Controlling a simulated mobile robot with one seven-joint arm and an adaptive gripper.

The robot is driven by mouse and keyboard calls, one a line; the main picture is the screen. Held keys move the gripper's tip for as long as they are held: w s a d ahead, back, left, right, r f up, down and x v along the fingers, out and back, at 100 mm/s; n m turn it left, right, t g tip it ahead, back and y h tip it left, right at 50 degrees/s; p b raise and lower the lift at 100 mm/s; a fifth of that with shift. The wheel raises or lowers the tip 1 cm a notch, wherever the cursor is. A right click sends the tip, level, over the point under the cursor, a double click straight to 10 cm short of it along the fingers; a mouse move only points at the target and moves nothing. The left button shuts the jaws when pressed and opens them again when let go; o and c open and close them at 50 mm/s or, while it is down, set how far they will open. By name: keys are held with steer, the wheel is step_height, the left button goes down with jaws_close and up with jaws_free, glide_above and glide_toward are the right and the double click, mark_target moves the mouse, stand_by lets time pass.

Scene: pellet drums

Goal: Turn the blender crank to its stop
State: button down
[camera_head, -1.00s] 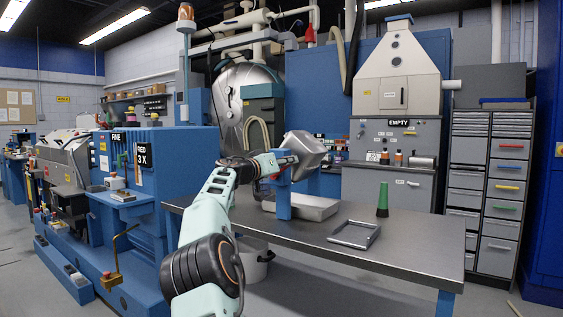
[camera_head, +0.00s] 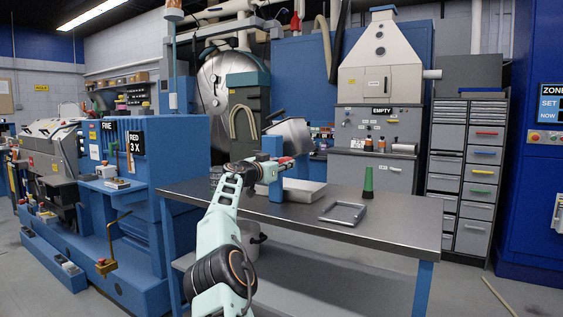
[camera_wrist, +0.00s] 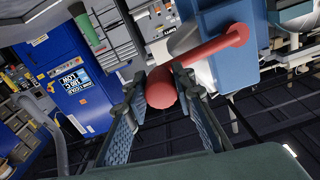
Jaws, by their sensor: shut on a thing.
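The blender stands at the table's left end, with a tilted grey metal vessel (camera_head: 294,134) on a blue post (camera_head: 275,185). Its red crank shows in the wrist view as a bar (camera_wrist: 212,47) ending in a round red knob (camera_wrist: 161,88). The bar runs up and right from the knob to the blue housing (camera_wrist: 222,68). My gripper (camera_wrist: 160,94) is shut on the knob, one finger on each side. In the head view my gripper (camera_head: 268,171) is at the post, and the crank is mostly hidden there.
A shallow metal tray (camera_head: 300,190) is behind the post on the steel table (camera_head: 390,218). Blue machinery (camera_head: 180,155) stands left. The floor at front right is mostly clear.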

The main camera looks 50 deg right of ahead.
steer(key=shift+f+m+b, duration=0.4)
steer(key=shift+f+m, duration=0.25)
steer(key=shift+m, duration=0.05)
steer(key=c, duration=1.6)
jaws_free()
steer(key=shift+w+a, duration=0.2)
steer(key=shift+a, duration=0.35)
steer(key=shift+s+a, duration=0.25)
steer(key=shift+a, duration=1.55)
steer(key=shift+s+a, duration=0.2)
steer(key=shift+a, duration=1.6)
steer(key=shift+s+a, duration=0.25)
steer(key=shift+a, duration=1.55)
